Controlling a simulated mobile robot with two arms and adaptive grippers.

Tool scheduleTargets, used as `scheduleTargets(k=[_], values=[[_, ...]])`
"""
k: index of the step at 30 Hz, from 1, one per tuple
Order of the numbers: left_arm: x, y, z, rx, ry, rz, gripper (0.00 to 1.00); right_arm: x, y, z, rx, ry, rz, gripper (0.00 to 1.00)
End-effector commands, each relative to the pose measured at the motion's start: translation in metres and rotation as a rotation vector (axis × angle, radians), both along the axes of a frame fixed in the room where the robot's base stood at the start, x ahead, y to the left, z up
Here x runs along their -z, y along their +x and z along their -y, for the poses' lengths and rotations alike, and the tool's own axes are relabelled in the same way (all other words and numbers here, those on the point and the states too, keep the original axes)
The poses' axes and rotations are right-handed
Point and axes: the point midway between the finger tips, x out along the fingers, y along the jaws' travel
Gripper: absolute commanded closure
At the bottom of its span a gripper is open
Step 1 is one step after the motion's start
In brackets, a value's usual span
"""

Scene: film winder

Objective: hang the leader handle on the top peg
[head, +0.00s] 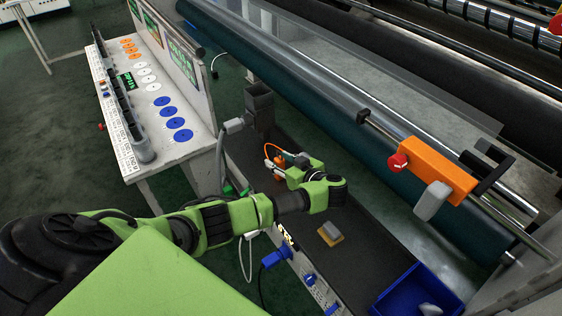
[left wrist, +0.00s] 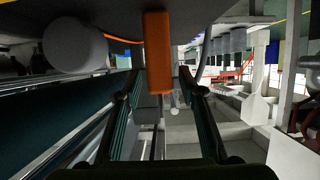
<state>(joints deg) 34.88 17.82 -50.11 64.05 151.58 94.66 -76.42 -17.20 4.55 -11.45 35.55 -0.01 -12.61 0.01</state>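My left gripper (head: 276,163) is above the dark bench at mid-picture in the head view. An orange piece, perhaps the leader handle (head: 280,160), is at its fingers, with a thin orange cable looping beside it. In the left wrist view an upright orange bar (left wrist: 158,50) hangs from the top between the two open fingers (left wrist: 160,90). Gaps show on both sides of the bar, so I see no grip on it. I cannot make out the top peg for certain. My right gripper is out of view.
A dark grey post (head: 259,105) stands just behind the gripper. An orange block (head: 437,172) with a red knob sits on the rail at right. A blue bin (head: 415,290) and a small grey-yellow block (head: 330,234) are on the bench. A control desk (head: 170,145) is at left.

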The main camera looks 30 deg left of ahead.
Motion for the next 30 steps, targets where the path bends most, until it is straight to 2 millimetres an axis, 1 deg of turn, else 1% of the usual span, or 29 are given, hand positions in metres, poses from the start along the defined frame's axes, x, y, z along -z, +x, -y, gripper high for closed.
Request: scheduleTargets(k=[6, 9, 14, 15, 18, 21, 25, 30], values=[[0.003, 0.001, -0.001, 0.001, 0.003, 0.002, 0.63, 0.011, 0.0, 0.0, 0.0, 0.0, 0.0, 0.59], [-0.003, -0.007, 0.021, 0.003, -0.007, 0.002, 0.63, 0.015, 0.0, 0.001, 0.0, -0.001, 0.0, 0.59], [-0.016, -0.025, 0.046, 0.001, -0.008, 0.002, 0.63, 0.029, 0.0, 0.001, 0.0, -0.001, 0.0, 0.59], [-0.023, -0.027, 0.056, 0.003, -0.007, 0.002, 0.63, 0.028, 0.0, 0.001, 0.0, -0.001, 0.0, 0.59], [-0.033, -0.036, 0.075, 0.003, -0.006, 0.002, 0.63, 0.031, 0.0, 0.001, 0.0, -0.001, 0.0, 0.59], [-0.041, -0.043, 0.091, 0.001, -0.005, 0.002, 0.63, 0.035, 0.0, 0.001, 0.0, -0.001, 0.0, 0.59], [-0.048, -0.049, 0.106, 0.001, -0.002, 0.0, 0.63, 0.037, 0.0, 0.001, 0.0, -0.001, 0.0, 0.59], [-0.054, -0.053, 0.114, -0.001, -0.001, -0.001, 0.63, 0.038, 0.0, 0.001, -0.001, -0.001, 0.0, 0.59]])
